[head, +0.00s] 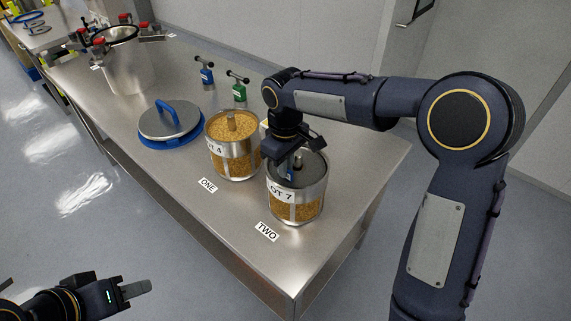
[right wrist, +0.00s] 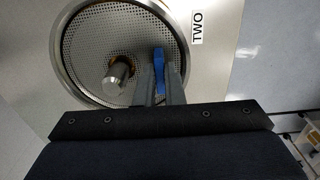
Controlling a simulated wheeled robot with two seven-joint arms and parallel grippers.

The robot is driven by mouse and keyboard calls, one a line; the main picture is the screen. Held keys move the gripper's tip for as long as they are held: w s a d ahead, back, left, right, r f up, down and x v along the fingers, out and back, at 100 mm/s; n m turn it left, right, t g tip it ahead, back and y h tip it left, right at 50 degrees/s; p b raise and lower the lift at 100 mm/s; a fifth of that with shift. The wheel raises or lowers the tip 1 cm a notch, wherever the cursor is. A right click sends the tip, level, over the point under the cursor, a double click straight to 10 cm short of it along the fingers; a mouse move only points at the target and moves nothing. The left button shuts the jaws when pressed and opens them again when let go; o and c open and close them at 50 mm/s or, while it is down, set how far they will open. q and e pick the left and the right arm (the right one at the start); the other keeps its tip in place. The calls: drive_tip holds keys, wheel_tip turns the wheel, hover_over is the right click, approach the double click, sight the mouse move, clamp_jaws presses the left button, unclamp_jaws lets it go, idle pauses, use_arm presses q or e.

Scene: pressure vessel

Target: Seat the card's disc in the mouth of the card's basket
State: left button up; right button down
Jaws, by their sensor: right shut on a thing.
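The basket marked LOT 7 (head: 296,207), filled with golden grains, stands upright by the TWO label (head: 267,231). A grey perforated disc (right wrist: 85,45) with a blue tab (right wrist: 159,70) lies across its mouth, inside the rim in the right wrist view; the post (right wrist: 117,76) comes up through it. I cannot tell how deep the disc sits. My right gripper (head: 290,165) is above this basket, shut on the blue tab. The second basket (head: 234,163), by the ONE label (head: 208,185), shows bare grains around its post. My left gripper (head: 135,289) is low left, away from the table; its jaw gap is unclear.
A round lid with a blue handle (head: 168,116) lies left of the baskets. A steel vessel with red knobs (head: 122,65) stands further back. T-handled tools with blue (head: 206,76) and green (head: 239,92) tags stand behind. The front table corner is clear.

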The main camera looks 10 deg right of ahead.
drive_tip(key=shift+f, duration=0.25)
drive_tip(key=c, duration=1.5)
unclamp_jaws()
drive_tip(key=shift+o, duration=0.2)
wheel_tip(320, 180, up, 7)
drive_tip(key=shift+r, duration=0.45)
drive_tip(key=shift+s+d+r, duration=0.1)
drive_tip(key=shift+s+d, duration=0.05)
drive_tip(key=s+d+r+m+t+y, duration=0.2)
drive_tip(key=s+d+m, duration=0.2)
drive_tip(key=s+d, duration=0.55)
drive_tip(key=s+f+m+t+y, duration=0.1)
drive_tip(key=s+f+m, duration=0.1)
drive_tip(key=s, duration=0.5)
drive_tip(key=s+f+m+t, duration=0.2)
drive_tip(key=s+f+m, duration=0.1)
drive_tip(key=s, duration=0.5)
drive_tip(key=shift+s+a+f+t+y, duration=0.15)
drive_tip(key=shift+f+t+y, duration=0.2)
drive_tip(key=shift+f, duration=0.45)
